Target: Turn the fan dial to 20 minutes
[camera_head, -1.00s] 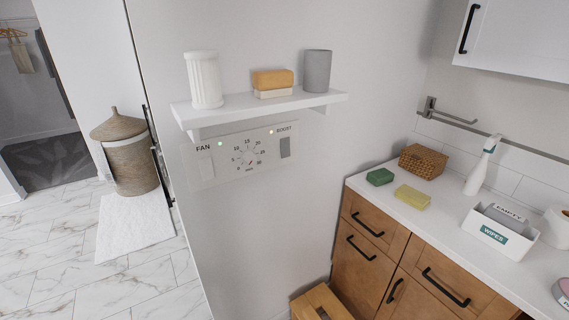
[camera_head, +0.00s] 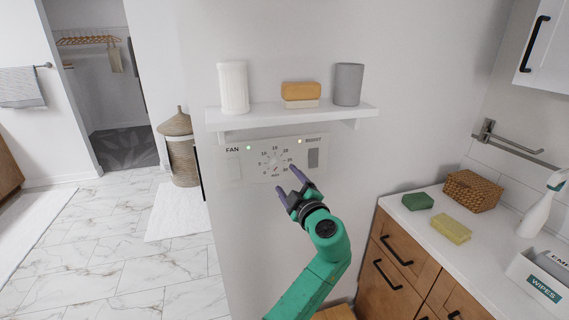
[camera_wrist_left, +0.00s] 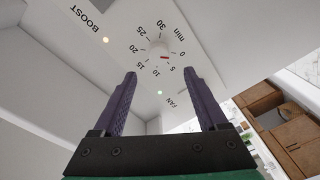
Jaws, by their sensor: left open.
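The fan dial (camera_head: 274,162) is a small round white knob on a pale control panel (camera_head: 229,173) on the wall, ringed by minute numbers. In the left wrist view the dial (camera_wrist_left: 158,47) shows a red mark on its side toward 0 and 5; the exact setting is hard to read. My left gripper (camera_head: 289,181) has purple fingers and is open and empty. It is in front of the panel, just below and right of the dial in the head view. In the left wrist view the fingers (camera_wrist_left: 160,78) are apart, with the dial beyond the gap. My right gripper is not seen.
A white shelf (camera_head: 290,114) juts out above the panel, holding a ribbed white cup (camera_head: 233,88), soap (camera_head: 300,92) and a grey cup (camera_head: 348,84). A BOOST switch (camera_head: 313,158) is right of the dial. A counter (camera_head: 400,208) with sponges stands at right.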

